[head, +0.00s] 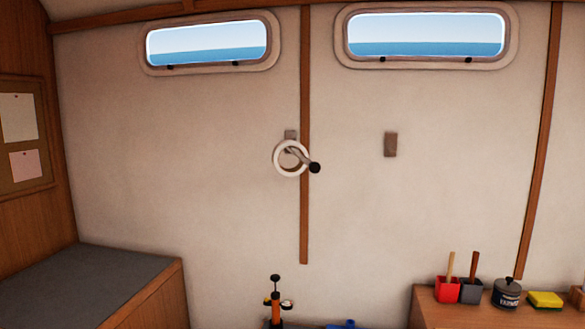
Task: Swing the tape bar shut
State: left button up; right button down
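A tape bar (300,157) with a black knob end (314,168) sticks out from a small grey wall plate (291,134), slanting down and to the right. A white ring, which looks like a roll of tape (277,157), hangs around the bar. A separate grey-brown block (390,145) is fixed to the wall farther right, apart from the bar. Neither of my grippers shows in the head view.
A vertical wooden strip (305,220) runs behind the bar. A grey-topped bench (85,280) stands at left. A wooden counter (430,308) at right holds a red cup (447,291), grey cup (471,292), dark pot (507,294) and yellow sponge (545,299). An orange pump-like tool (275,305) stands low centre.

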aim_at(314, 167)
jog(key=z, duration=1.3)
jog(key=i, duration=0.1)
jog(key=u, duration=2.95)
jog(key=k, duration=1.5)
jog(key=z, duration=3.7)
jog(key=k, duration=0.1)
jog(key=u, duration=1.85)
jog(key=i, duration=1)
jog(key=u, duration=0.05)
